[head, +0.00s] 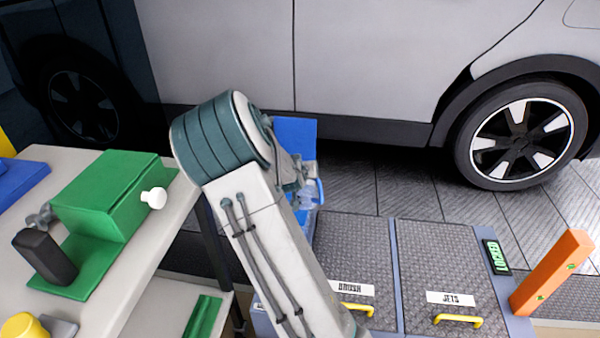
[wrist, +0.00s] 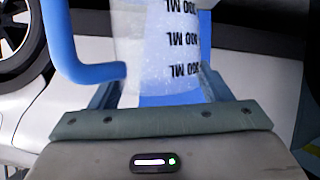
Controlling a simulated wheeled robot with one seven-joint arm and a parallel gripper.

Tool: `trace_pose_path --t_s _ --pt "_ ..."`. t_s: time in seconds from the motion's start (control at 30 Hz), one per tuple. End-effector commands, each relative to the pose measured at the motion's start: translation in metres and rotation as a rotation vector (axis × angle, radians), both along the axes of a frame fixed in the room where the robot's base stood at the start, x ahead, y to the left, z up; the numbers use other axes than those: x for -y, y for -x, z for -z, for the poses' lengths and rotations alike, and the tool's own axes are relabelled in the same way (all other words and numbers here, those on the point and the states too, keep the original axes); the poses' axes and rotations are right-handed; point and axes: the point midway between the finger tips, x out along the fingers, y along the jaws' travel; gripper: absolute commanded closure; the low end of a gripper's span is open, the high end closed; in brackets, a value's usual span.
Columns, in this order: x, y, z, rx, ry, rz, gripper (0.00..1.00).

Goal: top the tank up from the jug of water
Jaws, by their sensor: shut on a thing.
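The jug (wrist: 172,45) is translucent, with black ML marks and a blue handle (wrist: 85,72). It fills the upper middle of the wrist view. My gripper (wrist: 158,92) is shut on the jug, one finger at each side. In the head view, a little of the jug (head: 307,194) shows beyond my arm, in front of a blue panel. My gripper there is mostly hidden behind my arm. The water level cannot be made out. I cannot pick out the tank or its opening for certain; my arm covers much of the middle.
A cabinet has two textured lids (head: 445,265), marked BRUSH and JETS, with yellow handles. An orange post (head: 552,272) stands at its right. A grey car (head: 300,60) stands behind. A bench (head: 150,250) at left holds a green machine (head: 110,195).

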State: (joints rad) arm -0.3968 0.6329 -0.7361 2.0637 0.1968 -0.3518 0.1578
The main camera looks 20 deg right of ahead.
Motion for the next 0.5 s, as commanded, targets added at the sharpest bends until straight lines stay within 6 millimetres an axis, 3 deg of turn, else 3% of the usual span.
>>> trace_pose_path --t_s 0.5 --pt "0.0009 0.0001 0.0044 0.098 -0.026 0.001 0.87"
